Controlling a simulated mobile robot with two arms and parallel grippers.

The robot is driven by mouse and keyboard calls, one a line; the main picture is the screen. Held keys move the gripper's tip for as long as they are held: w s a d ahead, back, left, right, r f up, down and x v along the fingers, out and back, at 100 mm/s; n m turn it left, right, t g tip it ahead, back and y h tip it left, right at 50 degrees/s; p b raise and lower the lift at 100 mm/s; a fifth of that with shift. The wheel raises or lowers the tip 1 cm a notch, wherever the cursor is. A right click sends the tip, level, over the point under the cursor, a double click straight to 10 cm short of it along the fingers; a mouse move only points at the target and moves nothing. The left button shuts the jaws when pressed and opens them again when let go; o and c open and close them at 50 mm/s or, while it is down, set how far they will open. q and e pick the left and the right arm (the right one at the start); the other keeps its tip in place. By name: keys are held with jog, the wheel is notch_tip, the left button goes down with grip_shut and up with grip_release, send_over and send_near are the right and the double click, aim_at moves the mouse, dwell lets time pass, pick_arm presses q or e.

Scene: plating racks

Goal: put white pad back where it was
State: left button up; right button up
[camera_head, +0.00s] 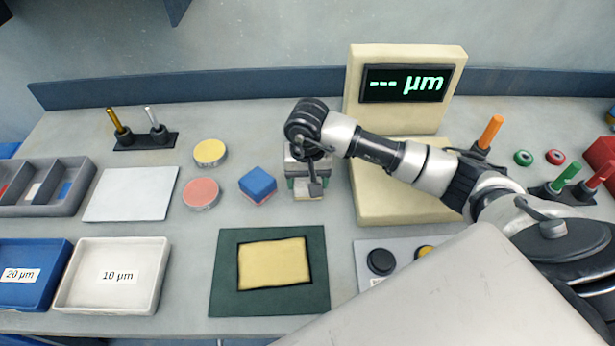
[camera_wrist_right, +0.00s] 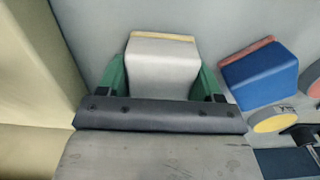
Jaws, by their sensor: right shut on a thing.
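The white pad (camera_wrist_right: 165,68) is a pale block with a tan layer along its far edge in the right wrist view. My right gripper (camera_wrist_right: 160,78) is shut on it, with one green finger on each side. In the head view my right gripper (camera_head: 306,187) points down at the back middle of the bench, between the blue block and the display device. I cannot tell whether the pad touches the bench. My left gripper is not in view.
A blue block with a red layer (camera_head: 258,184) lies just left of the gripper, beside yellow (camera_head: 210,152) and pink (camera_head: 201,194) discs. The display device (camera_head: 404,115) stands close on the right. A green mat (camera_head: 225,275) with a yellow sheet lies in front.

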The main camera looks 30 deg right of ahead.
jog(key=o, duration=0.9)
jog(key=shift+r+p, duration=0.3)
jog(key=shift+r+b, duration=1.3)
jog(key=shift+r, duration=4.55)
